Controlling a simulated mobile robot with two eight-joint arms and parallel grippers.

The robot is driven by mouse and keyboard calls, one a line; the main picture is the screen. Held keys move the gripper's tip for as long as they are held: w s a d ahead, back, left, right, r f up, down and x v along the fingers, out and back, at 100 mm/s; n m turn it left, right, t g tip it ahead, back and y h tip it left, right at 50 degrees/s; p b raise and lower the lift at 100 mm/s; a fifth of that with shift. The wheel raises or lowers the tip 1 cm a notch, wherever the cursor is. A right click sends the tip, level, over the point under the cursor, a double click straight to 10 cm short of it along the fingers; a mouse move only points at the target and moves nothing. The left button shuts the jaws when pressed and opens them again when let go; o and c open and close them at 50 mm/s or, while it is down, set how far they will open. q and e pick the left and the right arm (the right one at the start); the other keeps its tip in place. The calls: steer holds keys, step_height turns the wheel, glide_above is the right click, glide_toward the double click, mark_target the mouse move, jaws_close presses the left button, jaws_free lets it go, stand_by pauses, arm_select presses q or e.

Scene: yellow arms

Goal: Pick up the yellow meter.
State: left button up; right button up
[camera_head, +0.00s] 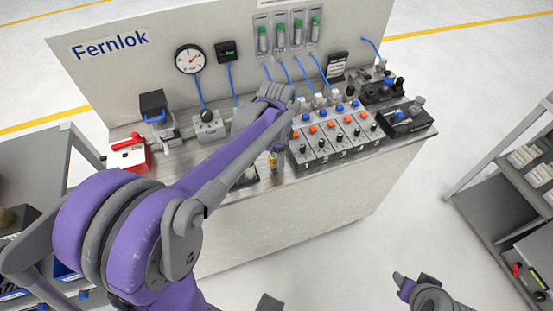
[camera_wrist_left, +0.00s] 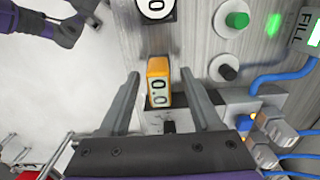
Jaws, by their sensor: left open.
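The yellow meter (camera_wrist_left: 158,82) is a small yellow-orange block with a white face and black digits. In the left wrist view it stands between the two fingers of my left gripper (camera_wrist_left: 160,76), with a gap on each side. The gripper is open and not closed on it. In the head view the meter (camera_head: 273,162) is a small yellow spot at the bench's front edge, partly hidden by my left arm and gripper (camera_head: 280,132). My right gripper (camera_head: 408,288) is low at the right, away from the bench, and its jaws are unclear.
A valve block (camera_head: 335,135) with several knobs stands just right of the meter. A black device (camera_head: 405,118) sits at the bench's right end. A red valve box (camera_head: 128,152) is at the left. Blue hoses run behind. A grey shelf (camera_head: 510,190) stands far right, with clear floor between.

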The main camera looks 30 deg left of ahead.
arm_select(q)
steer(key=shift+f, duration=0.1)
steer(key=shift+c, duration=0.2)
jaws_close()
step_height(320, 180, up, 10)
steer(key=shift+r+p, duration=0.1)
steer(key=shift+p, duration=0.2)
stand_by(0.5)
